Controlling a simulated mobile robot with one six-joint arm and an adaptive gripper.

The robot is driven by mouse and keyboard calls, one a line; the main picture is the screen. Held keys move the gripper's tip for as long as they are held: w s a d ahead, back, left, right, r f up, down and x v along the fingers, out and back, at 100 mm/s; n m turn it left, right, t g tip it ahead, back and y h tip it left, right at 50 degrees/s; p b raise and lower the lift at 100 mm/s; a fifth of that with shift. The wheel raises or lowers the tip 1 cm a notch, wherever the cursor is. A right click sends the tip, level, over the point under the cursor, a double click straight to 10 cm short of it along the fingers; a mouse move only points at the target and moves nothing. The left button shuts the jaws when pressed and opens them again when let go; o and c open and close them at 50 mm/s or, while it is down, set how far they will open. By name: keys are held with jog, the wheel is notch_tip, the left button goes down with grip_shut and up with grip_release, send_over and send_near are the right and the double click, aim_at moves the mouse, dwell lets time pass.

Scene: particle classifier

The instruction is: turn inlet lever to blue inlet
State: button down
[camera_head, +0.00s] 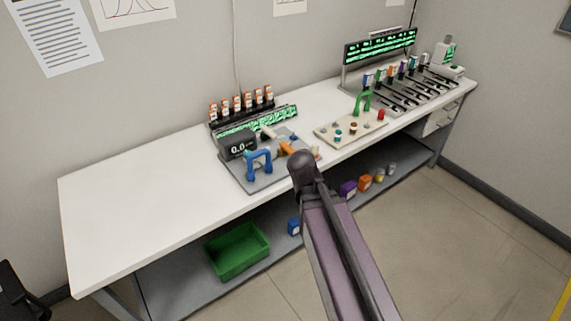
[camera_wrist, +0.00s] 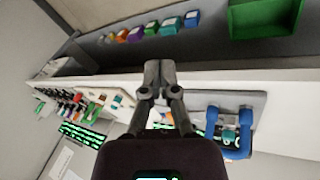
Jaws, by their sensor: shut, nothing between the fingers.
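A grey panel device (camera_head: 232,172) stands on the bench with a dark "0.0" display (camera_head: 238,145). A blue arch-shaped handle (camera_head: 259,163) stands at its front, and an orange part (camera_head: 286,148) shows at its right side. I cannot tell for sure which part is the inlet lever. In the wrist view the blue handle (camera_wrist: 243,132) is right of my gripper on the panel (camera_wrist: 205,100). My gripper (camera_wrist: 159,66) is shut and empty, its fingertips together near the bench's front edge, apart from the handle.
A rack of small bottles (camera_head: 240,103) stands behind. A green bin (camera_head: 238,252) and coloured bottles (camera_head: 348,188) are on the lower shelf. The bench's left part (camera_head: 130,195) is clear.

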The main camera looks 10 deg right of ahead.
jog(key=w+f+n+t+h+b, duration=0.4)
jog(key=w+f+t+b, duration=0.15)
jog(key=w+b, duration=0.55)
jog(key=shift+w+a+f+n+t+y+b, duration=0.3)
jog(key=shift+w+a+n+t+b, duration=0.55)
jog(key=shift+a+n+t+b, duration=0.95)
jog(key=shift+w+a+f+n+t+y+b, duration=0.3)
jog(key=shift+w+a+n+t+b, duration=0.7)
jog(key=shift+a+b, duration=1.15)
jog(key=shift+w+a+f+n+t+y+b, duration=0.25)
jog(key=shift+w+a+n+t+b, duration=0.4)
jog(key=shift+a+n+t+b, duration=1.35)
jog(key=shift+d+g, duration=0.25)
jog(key=shift+g, duration=0.1)
jog(key=shift+w, duration=0.1)
